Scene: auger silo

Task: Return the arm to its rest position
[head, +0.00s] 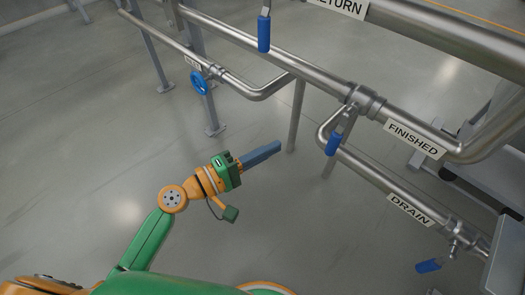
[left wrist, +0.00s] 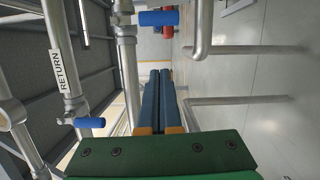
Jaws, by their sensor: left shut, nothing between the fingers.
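My left gripper (head: 277,148) is in the middle of the head view, at the end of my green and orange arm. Its long blue fingers are shut with nothing between them. They point right, towards the steel pipes, and overlap no handle. In the left wrist view the shut fingers (left wrist: 160,75) also show, side by side and empty. My right gripper is not in view.
Steel pipes carry labels FINISHED (head: 414,139), DRAIN (head: 409,209) and RETURN (left wrist: 66,71). Bare grey floor (head: 80,150) lies left of my arm.

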